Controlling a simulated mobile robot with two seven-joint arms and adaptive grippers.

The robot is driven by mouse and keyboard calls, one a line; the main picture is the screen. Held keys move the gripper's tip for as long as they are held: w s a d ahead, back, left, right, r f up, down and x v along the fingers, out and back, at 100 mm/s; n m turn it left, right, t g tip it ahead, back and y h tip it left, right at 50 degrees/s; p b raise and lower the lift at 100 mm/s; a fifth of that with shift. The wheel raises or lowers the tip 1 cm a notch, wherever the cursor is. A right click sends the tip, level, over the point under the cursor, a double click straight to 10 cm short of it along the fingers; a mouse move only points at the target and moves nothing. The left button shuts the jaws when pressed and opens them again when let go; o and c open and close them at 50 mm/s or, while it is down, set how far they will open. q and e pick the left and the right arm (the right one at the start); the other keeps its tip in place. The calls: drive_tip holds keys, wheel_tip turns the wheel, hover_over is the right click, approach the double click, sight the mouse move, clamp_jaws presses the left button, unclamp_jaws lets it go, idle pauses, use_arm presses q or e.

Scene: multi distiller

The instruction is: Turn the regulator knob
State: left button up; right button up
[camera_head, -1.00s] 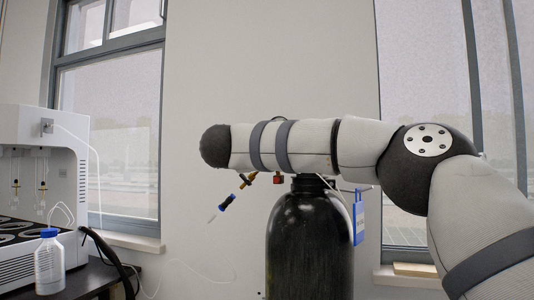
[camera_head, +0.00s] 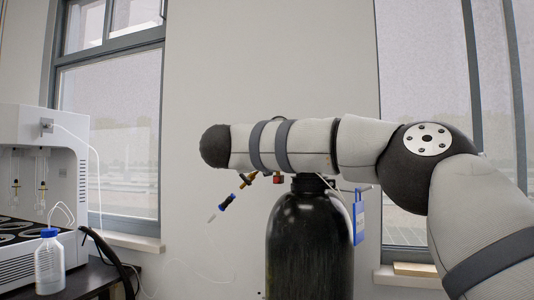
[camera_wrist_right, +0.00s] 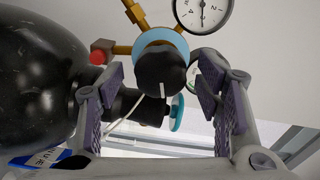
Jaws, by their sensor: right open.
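The regulator knob (camera_wrist_right: 161,75) is black with a white index line and has a light blue collar behind it. It shows in the right wrist view on a brass regulator (camera_wrist_right: 128,47) with a dial gauge (camera_wrist_right: 204,10). My right gripper (camera_wrist_right: 155,82) is open, its purple-padded fingers standing left and right of the knob with visible gaps on both sides. Whether the knob lies within the fingertips' depth is hard to tell. In the head view my right arm hides the right gripper and the knob. The black gas cylinder (camera_head: 310,245) stands below the arm. My left gripper is not in view.
A red-tipped fitting (camera_wrist_right: 97,57) and a teal disc (camera_wrist_right: 178,113) sit close to the fingers. A blue tag (camera_head: 359,218) hangs beside the cylinder. At left, a white distiller (camera_head: 38,130) and a blue-capped bottle (camera_head: 49,262) stand on a dark table.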

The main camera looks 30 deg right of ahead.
drive_tip(key=v, duration=1.2)
drive_tip(key=shift+s, duration=0.1)
